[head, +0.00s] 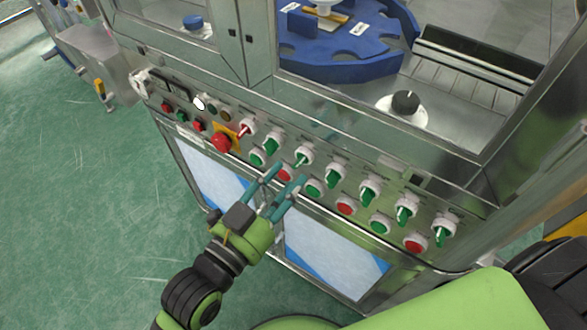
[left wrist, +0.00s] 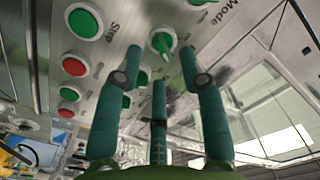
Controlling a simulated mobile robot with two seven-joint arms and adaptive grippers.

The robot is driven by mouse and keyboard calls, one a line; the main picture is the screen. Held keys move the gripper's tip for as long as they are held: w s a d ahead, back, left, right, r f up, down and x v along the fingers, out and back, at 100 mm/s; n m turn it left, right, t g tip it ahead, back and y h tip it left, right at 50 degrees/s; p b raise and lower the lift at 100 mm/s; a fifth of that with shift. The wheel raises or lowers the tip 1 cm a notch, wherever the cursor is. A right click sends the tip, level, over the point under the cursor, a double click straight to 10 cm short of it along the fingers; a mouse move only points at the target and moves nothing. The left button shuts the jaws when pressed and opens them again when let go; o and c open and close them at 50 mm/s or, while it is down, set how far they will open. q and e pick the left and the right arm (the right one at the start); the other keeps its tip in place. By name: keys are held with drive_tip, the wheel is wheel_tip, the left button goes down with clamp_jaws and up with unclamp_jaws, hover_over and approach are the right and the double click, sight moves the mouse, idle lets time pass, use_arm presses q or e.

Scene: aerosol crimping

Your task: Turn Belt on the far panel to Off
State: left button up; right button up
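The control panel (head: 325,155) carries a slanted row of rotary switches with white collars. One has a red handle (head: 246,129); several others have green handles. My left gripper (head: 287,175) is in front of the panel, its teal fingers apart and pointing at it. In the left wrist view, a green rotary switch (left wrist: 162,41) shows beyond and between the open fingertips (left wrist: 160,62), with nothing held. In the head view, the closest switch ahead of the fingers is a green one (head: 303,156). The labels are too small in the head view to tell which switch is Belt. My right gripper is not in view.
Green and red push buttons line the panel below the switches; a "Stop" label (left wrist: 113,30) and a "Mode" label (left wrist: 226,12) show in the left wrist view. A red emergency button (head: 221,142) sits left. Blue rotary tooling (head: 330,65) is behind glass. Green floor (head: 80,220) is clear at left.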

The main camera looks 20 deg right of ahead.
sight(299, 163)
use_arm(q)
drive_tip(key=shift+x, duration=1.55)
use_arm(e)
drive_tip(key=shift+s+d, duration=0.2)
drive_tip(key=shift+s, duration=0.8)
